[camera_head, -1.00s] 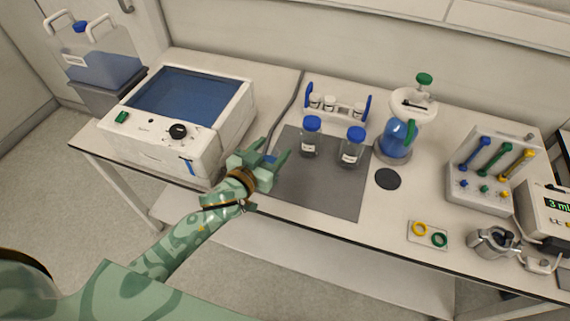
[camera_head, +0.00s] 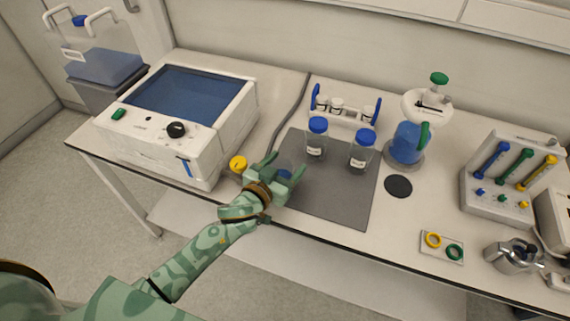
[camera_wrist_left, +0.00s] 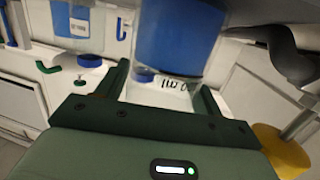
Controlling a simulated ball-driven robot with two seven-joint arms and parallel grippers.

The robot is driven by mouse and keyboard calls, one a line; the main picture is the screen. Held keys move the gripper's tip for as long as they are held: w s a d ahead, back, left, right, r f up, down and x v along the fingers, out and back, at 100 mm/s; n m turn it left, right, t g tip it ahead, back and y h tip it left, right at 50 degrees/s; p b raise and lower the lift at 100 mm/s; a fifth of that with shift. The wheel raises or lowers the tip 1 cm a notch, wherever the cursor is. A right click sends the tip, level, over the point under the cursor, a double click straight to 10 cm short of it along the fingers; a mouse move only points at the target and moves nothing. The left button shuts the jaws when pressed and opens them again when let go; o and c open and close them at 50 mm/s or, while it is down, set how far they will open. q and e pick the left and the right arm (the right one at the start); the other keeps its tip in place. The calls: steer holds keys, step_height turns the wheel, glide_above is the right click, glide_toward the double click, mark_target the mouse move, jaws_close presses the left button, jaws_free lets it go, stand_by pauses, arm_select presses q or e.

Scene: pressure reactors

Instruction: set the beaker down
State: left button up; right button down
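My left gripper (camera_head: 284,172) is over the left front part of the grey mat (camera_head: 340,205). It is shut on a small clear beaker with blue contents (camera_head: 284,175), mostly hidden by the fingers in the head view. In the left wrist view the beaker (camera_wrist_left: 180,45) stands between the two fingers (camera_wrist_left: 163,92), with dark volume lettering on its glass. I cannot tell whether its base touches the mat. My right gripper is not in view.
Two blue-capped bottles (camera_head: 317,140) (camera_head: 362,150) stand at the mat's back. A yellow-topped item (camera_head: 238,163) is close left of my gripper, beside the white instrument (camera_head: 180,120). A black disc (camera_head: 398,186) lies right of the mat. The mat's front middle is clear.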

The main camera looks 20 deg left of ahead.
arm_select(q)
steer(key=shift+o, duration=0.6)
steer(key=shift+r, duration=0.2)
steer(key=shift+s, duration=0.25)
steer(key=p+v, duration=0.2)
steer(key=v, duration=0.9)
steer(key=shift+s, duration=0.1)
steer(key=shift+s+a+r, duration=0.1)
steer(key=shift+s, duration=0.05)
steer(key=shift+a, duration=0.1)
